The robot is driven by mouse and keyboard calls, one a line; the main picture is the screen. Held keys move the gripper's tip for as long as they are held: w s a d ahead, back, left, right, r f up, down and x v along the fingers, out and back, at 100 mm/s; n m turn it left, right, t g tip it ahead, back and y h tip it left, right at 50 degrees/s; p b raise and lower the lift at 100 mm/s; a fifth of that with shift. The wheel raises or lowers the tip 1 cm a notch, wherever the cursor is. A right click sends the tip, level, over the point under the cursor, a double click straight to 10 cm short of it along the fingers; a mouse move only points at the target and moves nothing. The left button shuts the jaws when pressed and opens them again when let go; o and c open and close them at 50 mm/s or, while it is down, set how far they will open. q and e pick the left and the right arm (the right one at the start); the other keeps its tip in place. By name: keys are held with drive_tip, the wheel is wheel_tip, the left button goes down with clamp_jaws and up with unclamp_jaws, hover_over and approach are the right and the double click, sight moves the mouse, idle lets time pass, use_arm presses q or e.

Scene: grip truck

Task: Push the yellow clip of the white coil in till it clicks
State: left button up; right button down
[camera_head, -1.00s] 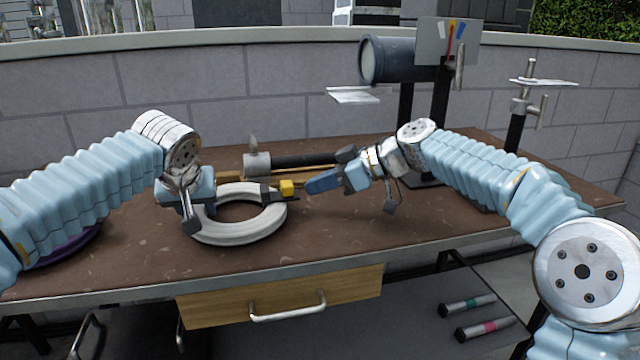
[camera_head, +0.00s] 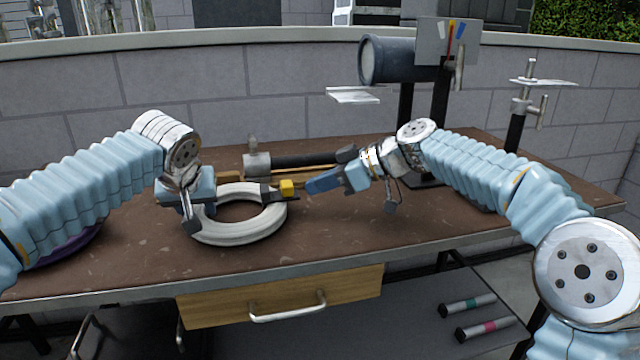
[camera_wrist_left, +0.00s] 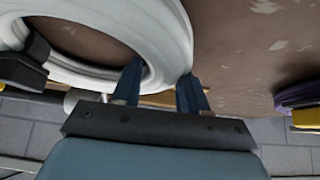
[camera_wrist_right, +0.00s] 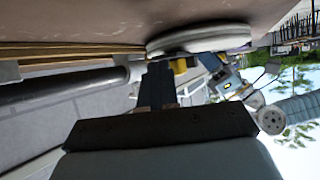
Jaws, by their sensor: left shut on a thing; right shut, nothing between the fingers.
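The white coil (camera_head: 240,232) lies on the brown bench top, left of its middle. Its yellow clip (camera_head: 287,188) sits on a dark holder at the coil's right side, facing my right gripper. My left gripper (camera_head: 193,212) is shut on the coil's left side; in the left wrist view its fingers (camera_wrist_left: 160,85) straddle the ring of the coil (camera_wrist_left: 165,40). My right gripper (camera_head: 318,184) is shut and empty, its fingertips a short gap to the right of the clip. In the right wrist view the closed fingers (camera_wrist_right: 158,80) partly hide the clip (camera_wrist_right: 180,65).
A dark cylinder with a metal end (camera_head: 257,164) lies behind the coil beside wooden strips. A purple coil (camera_head: 65,246) is partly hidden under my left arm. A lamp (camera_head: 400,60) on a stand is at the back right. The bench front right is clear.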

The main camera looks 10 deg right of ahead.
sight(287, 188)
drive_tip(key=shift+a, duration=0.2)
drive_tip(key=shift+a, duration=0.7)
drive_tip(key=shift+a, duration=0.15)
